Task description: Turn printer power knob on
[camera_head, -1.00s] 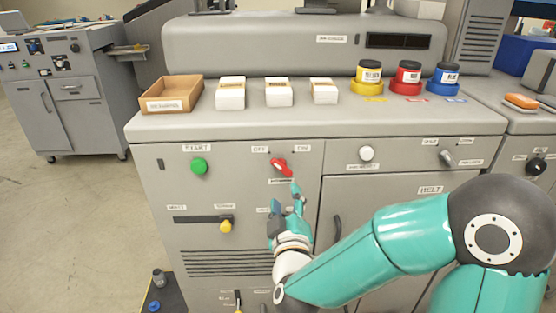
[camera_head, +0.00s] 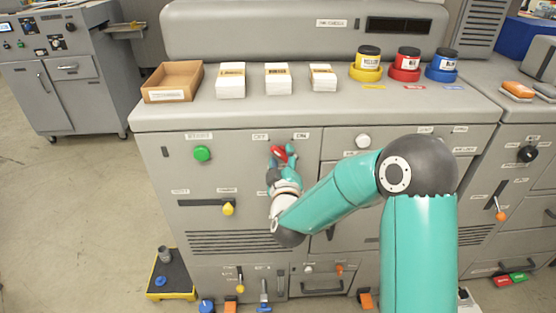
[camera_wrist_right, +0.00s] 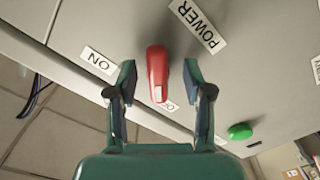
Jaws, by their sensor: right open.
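The red power knob (camera_head: 279,151) is on the front of the grey printer cabinet (camera_head: 225,160), below the OFF label (camera_head: 260,137) and the ON label (camera_head: 301,135). My right gripper (camera_head: 283,168) is at the knob and partly covers it. In the right wrist view the red knob (camera_wrist_right: 157,68) shows between the two open fingers of my right gripper (camera_wrist_right: 159,74), with a gap on each side. Its white-marked end lies by the partly hidden OFF label (camera_wrist_right: 170,104). The ON label (camera_wrist_right: 98,60) and POWER label (camera_wrist_right: 198,27) show clearly. My left gripper is not in view.
A green start button (camera_head: 202,153) and a yellow lever (camera_head: 228,209) are left of the knob. A white knob (camera_head: 362,141) is to the right. An open box (camera_head: 172,95), white card stacks and ink jars stand on top. A yellow-edged platform (camera_head: 172,294) is on the floor.

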